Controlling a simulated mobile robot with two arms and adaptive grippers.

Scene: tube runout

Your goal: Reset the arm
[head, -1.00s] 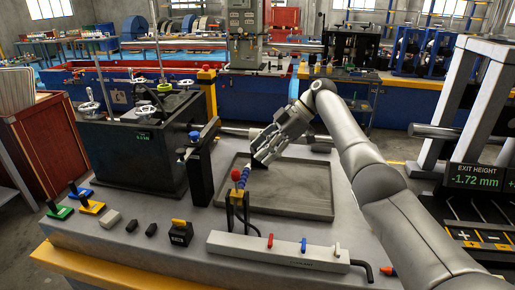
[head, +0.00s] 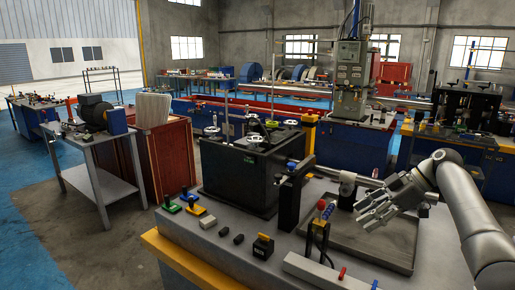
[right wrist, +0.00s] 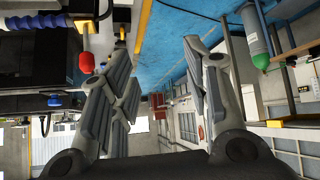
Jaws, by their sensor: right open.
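My right gripper (head: 368,213) is open and empty in the head view. Its grey arm comes in from the right, and its fingers point left above the shallow grey tray (head: 395,250) on the workbench. In the right wrist view the two fingers of my right gripper (right wrist: 160,55) stand well apart with nothing between them. My left gripper is not in view.
A black machine box (head: 238,180) with handwheels stands left of the tray. A post with a red knob (head: 321,205) rises at the tray's near left; the knob also shows in the right wrist view (right wrist: 87,62). A side table (head: 110,160) and red cabinet (head: 165,160) stand further left.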

